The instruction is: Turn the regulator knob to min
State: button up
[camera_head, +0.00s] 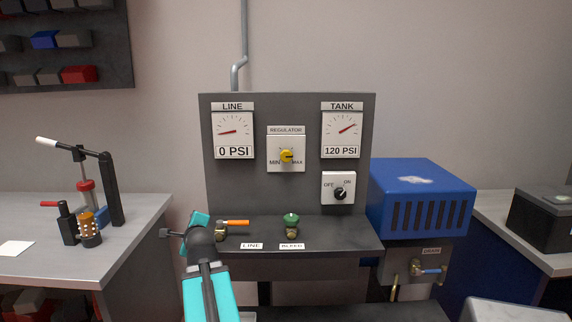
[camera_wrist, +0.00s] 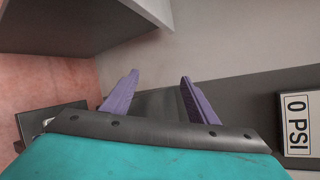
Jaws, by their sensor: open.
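The yellow regulator knob (camera_head: 287,156) sits on a white plate labelled REGULATOR on the upright dark panel (camera_head: 240,185). MIN is printed at its left and MAX at its right. The knob appears to point right, toward MAX. My gripper shows in the wrist view (camera_wrist: 159,76) with its two purple fingers apart and nothing between them. In the head view my teal arm end is low in front of the panel's left side, below and left of the knob and apart from it. The knob is not in the wrist view.
The LINE gauge (camera_head: 233,135) reads 0 PSI and the TANK gauge (camera_head: 341,135) 120 PSI. The switch (camera_head: 339,193) points toward ON. An orange-handled valve (camera_head: 235,223) and green bleed knob (camera_head: 291,218) stand on the ledge. A blue box (camera_head: 422,198) is at right.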

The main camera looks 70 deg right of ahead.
jog(key=s+d+r+m+g+h+b, duration=0.1)
jog(key=s+d+r, duration=0.3)
jog(key=s, duration=0.5)
jog(key=s+d+r+m+g+h+b, duration=0.1)
jog(key=s+d+r+m+h+b, duration=0.1)
jog(key=s+r, duration=0.7)
jog(key=s+d+r+m+g+h+b, duration=0.1)
jog(key=s+d+r+h, duration=0.3)
jog(key=s, duration=0.7)
notch_tip(320, 180, up, 3)
jog(key=shift+s+d+f+m+g+b, duration=0.15)
jog(key=shift+d+m+g+b, duration=0.15)
jog(key=shift+d+m+b, duration=0.35)
jog(key=shift+d+p, duration=0.35)
jog(key=shift+p, duration=0.1)
jog(key=p+x, duration=0.1)
jog(key=p, duration=0.1)
jog(key=p+x, duration=0.1)
jog(key=p, duration=0.1)
jog(key=shift+w+d+r, duration=0.25)
jog(key=shift+d, duration=0.05)
jog(key=p+x, duration=0.2)
jog(key=p, duration=0.6)
jog(key=shift+d, duration=0.2)
jog(key=shift+w+d+p, duration=0.1)
jog(key=shift+d+p, duration=0.05)
jog(key=shift+p, duration=0.65)
jog(key=shift+w+d+p, duration=0.2)
jog(key=shift+d+p, duration=0.05)
jog(key=shift+p, duration=0.55)
